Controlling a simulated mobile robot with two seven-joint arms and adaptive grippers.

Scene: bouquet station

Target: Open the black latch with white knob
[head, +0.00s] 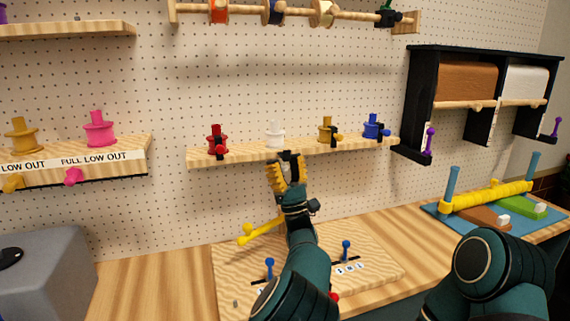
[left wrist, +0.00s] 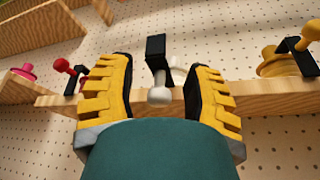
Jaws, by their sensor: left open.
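The black latch (left wrist: 156,48) with its white knob (left wrist: 160,94) is on the wooden shelf's front, in the middle of the left wrist view. A white spool (head: 275,134) stands on the shelf behind it. My left gripper (head: 286,166) is open just below the shelf edge at the white spool. In the left wrist view its yellow fingers (left wrist: 159,82) are on either side of the latch and knob, with gaps visible. In the head view the gripper mostly covers the latch. My right arm shows at the lower right, but its gripper is out of view.
On the same shelf (head: 235,158), a red spool (head: 217,139) is to the left, and yellow (head: 327,130) and blue (head: 372,126) spools to the right, with black latches. A wooden board (head: 380,270) with blue-knobbed levers and a yellow handle (head: 258,231) lies below.

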